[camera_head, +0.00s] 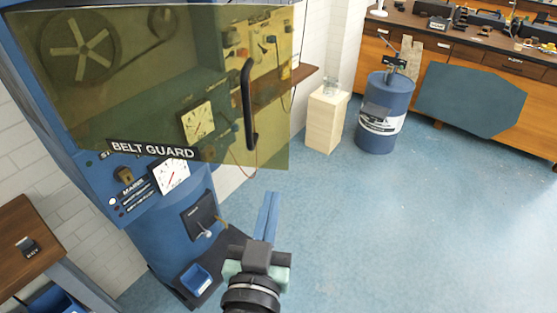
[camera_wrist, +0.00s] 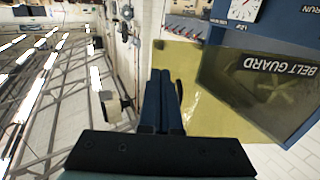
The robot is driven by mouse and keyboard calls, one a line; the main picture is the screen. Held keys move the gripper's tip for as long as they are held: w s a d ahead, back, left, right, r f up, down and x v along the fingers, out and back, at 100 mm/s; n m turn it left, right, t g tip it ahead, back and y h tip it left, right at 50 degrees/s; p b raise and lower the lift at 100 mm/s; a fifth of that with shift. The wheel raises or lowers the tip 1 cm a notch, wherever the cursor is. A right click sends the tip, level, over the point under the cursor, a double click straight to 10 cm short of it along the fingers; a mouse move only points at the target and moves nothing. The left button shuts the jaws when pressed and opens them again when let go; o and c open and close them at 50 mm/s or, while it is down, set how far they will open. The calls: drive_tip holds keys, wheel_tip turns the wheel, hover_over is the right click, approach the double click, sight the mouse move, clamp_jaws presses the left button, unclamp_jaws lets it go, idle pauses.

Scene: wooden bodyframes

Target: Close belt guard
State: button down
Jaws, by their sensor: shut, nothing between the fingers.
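The belt guard (camera_head: 225,60) is a see-through yellow panel on the blue machine (camera_head: 165,235) in the head view. Its right side reaches out past the machine's housing, so it looks partly open; the exact angle is unclear. A black upright handle (camera_head: 249,105) is near its free right edge. My gripper (camera_head: 268,205) is shut and empty, below and slightly right of the handle, apart from it in the picture. In the wrist view the blue fingers (camera_wrist: 164,80) are together, with the yellow guard (camera_wrist: 215,105) to their right and the dark handle partly hidden behind them.
Pulleys (camera_head: 80,48) show through the guard. A wooden table (camera_head: 35,235) stands at lower left. A pale wooden pedestal (camera_head: 326,122) and a blue barrel (camera_head: 384,115) stand farther back, before a workbench (camera_head: 470,70). The blue floor (camera_head: 420,230) to the right is clear.

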sight(280, 160)
drive_tip(key=w, duration=0.2)
drive_tip(key=w+p, duration=0.1)
drive_tip(key=w, duration=0.1)
drive_tip(key=w+d+p, duration=0.1)
drive_tip(key=w, duration=0.1)
drive_tip(key=shift+w+r, duration=0.15)
drive_tip(key=shift+w, duration=0.1)
drive_tip(key=shift+w+d+p, duration=0.1)
drive_tip(key=shift+w+p, duration=0.25)
drive_tip(key=shift+w, duration=0.2)
drive_tip(key=shift+w, duration=0.1)
